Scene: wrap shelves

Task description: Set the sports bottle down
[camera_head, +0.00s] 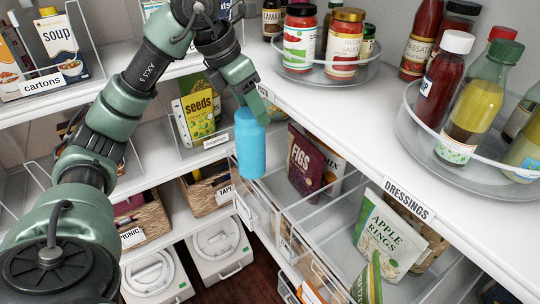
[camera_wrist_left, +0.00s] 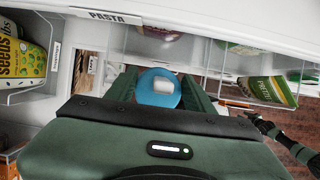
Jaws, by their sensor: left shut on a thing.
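The blue sports bottle (camera_head: 250,146) hangs upright in the head view, in the air in front of the shelves. Its top also shows in the left wrist view (camera_wrist_left: 158,88), between the green fingers. My left gripper (camera_head: 248,97) is shut on the bottle near its top. The bottle's base is near the left front corner of the clear pull-out bin, and I cannot tell whether they touch. In the left wrist view my left gripper (camera_wrist_left: 160,90) covers the lower part of the bottle.
Clear bins with a FIGS bag (camera_head: 305,161) and an APPLE RINGS bag (camera_head: 381,236) extend below the right shelf. Turntables of jars (camera_head: 328,73) and dressings (camera_head: 430,144) stand on that shelf. A seeds bag (camera_head: 200,112) and baskets (camera_head: 207,193) fill the left shelves.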

